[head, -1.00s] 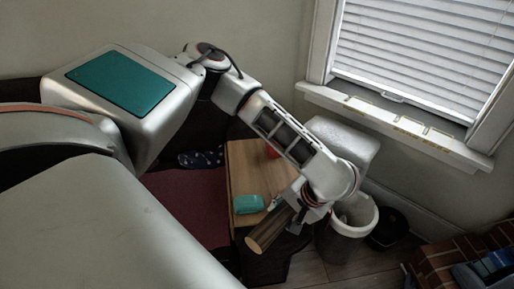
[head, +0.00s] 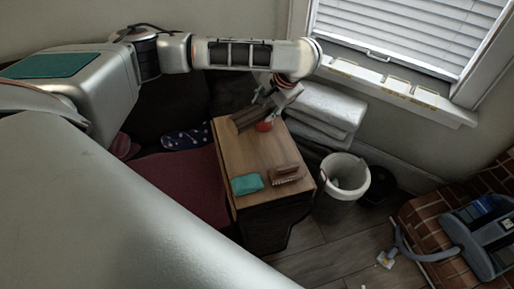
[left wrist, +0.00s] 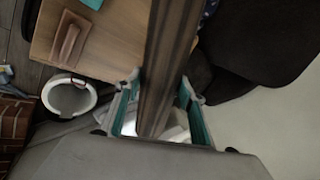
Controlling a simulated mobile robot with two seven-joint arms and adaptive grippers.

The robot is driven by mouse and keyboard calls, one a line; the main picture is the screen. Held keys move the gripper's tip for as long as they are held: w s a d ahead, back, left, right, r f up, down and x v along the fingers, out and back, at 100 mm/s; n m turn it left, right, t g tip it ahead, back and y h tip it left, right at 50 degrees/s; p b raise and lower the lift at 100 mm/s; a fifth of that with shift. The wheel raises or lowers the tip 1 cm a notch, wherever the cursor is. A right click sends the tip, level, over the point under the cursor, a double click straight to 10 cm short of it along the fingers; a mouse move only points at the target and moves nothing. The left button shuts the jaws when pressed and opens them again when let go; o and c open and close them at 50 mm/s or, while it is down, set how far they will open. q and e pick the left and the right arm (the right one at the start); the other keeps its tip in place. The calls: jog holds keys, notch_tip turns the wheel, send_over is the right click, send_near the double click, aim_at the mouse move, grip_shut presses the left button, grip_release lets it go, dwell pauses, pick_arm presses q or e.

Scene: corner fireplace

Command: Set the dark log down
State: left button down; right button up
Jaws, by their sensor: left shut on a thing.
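The dark log (head: 247,117) is a brown, bark-textured piece over the far end of a small wooden table (head: 236,155). My left gripper (head: 268,96) is shut on it, with the arm reaching in from the left above. In the left wrist view the log (left wrist: 170,55) runs lengthwise up the picture between the two teal-lined fingers of the gripper (left wrist: 160,100). The tabletop (left wrist: 115,40) shows below it there. I cannot tell whether the log touches the table. My right gripper is not in view.
A red object (head: 264,126) sits beside the log, partly hidden. A teal object (head: 247,184) and a brown brush-like block (head: 286,175) lie at the table's near end. A white bin (head: 340,183) and stacked pale cushions (head: 322,108) stand to the right. The table's middle is clear.

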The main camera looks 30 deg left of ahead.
pick_arm(q)
jog(key=shift+w+a+r, duration=0.2)
jog(key=shift+a, duration=0.2)
jog(key=shift+w+a+r, duration=0.2)
jog(key=shift+a, duration=0.15)
jog(key=shift+w+a, duration=0.15)
jog(key=shift+a, duration=0.15)
notch_tip(320, 180, down, 15)
jog(key=b, duration=0.7)
jog(key=shift+a+f+b, duration=0.1)
jog(key=shift+f+b, duration=0.05)
jog(key=shift+b, duration=0.25)
jog(key=shift+w+f, duration=0.1)
jog(key=shift+f, duration=0.05)
notch_tip(320, 180, down, 4)
jog(key=shift+r+b, duration=0.15)
jog(key=shift+b, duration=0.95)
jog(key=c, duration=1.4)
grip_release()
jog(key=shift+f, duration=0.25)
jog(key=shift+c, duration=0.2)
jog(key=shift+o, duration=0.9)
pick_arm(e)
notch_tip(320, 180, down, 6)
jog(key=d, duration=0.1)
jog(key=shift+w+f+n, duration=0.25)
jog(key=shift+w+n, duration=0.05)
